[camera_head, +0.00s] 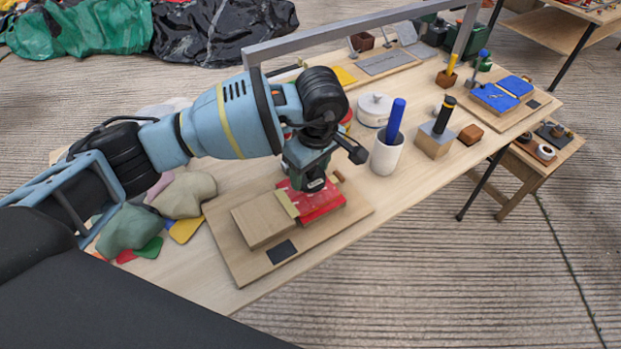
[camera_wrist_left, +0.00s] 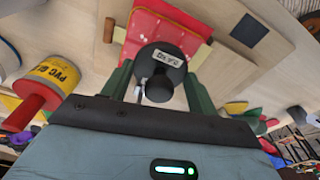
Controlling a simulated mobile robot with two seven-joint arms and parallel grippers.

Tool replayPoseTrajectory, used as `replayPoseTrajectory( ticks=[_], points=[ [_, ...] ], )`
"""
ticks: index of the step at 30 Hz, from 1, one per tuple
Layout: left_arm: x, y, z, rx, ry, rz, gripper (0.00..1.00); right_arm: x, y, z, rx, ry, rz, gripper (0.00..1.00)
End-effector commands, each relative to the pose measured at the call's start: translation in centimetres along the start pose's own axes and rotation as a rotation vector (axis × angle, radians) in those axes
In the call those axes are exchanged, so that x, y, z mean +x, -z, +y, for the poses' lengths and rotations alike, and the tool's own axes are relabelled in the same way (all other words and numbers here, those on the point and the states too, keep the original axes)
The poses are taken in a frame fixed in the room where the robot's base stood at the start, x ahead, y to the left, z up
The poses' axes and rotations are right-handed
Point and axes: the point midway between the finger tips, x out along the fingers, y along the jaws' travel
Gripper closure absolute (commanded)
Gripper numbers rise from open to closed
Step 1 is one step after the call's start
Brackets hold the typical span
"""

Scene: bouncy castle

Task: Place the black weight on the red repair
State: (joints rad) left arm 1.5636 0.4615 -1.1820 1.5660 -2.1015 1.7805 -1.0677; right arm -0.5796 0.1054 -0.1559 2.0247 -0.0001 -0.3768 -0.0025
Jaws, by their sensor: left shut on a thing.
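The black weight (camera_wrist_left: 160,66), a small round piece with a pale label, is between the green fingers of my left gripper (camera_wrist_left: 160,90), which is shut on it. In the head view my left gripper (camera_head: 311,178) points down over the back part of the red repair (camera_head: 322,206), and the weight is mostly hidden. The red repair lies on a wooden board (camera_head: 232,262) beside a tan block and also shows in the left wrist view (camera_wrist_left: 170,27), beyond the weight. I cannot tell whether the weight touches it. My right gripper is not in view.
A white cup (camera_head: 387,155) with a blue-handled tool stands right of the gripper, near a white round container (camera_head: 374,108). Sandbag-like cloth lumps (camera_head: 183,194) lie to the left. A grey metal bar (camera_head: 350,30) spans above the table. A PVC glue can (camera_wrist_left: 48,78) stands nearby.

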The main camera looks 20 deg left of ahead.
Motion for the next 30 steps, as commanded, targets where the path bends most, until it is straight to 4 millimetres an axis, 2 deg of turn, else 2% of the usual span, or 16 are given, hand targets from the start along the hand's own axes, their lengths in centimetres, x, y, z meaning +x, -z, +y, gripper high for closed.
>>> replayPoseTrajectory(
  ticks=[7,19,20,25,30],
  points=[
    [3.1,-0.3,0.1,-0.001,-0.001,-0.001,0.77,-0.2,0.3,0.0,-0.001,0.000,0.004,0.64],
    [3.7,-0.4,0.1,0.000,-0.002,0.000,0.77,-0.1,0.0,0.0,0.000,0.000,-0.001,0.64],
    [3.8,-0.4,0.1,0.000,0.000,0.000,0.40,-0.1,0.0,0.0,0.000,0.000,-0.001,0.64],
    [3.7,-0.4,0.1,0.000,-0.001,0.000,0.19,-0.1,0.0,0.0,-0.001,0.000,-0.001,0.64],
    [3.7,-0.4,0.1,0.000,-0.001,0.000,0.19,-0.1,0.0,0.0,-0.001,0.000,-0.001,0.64]
  ],
)
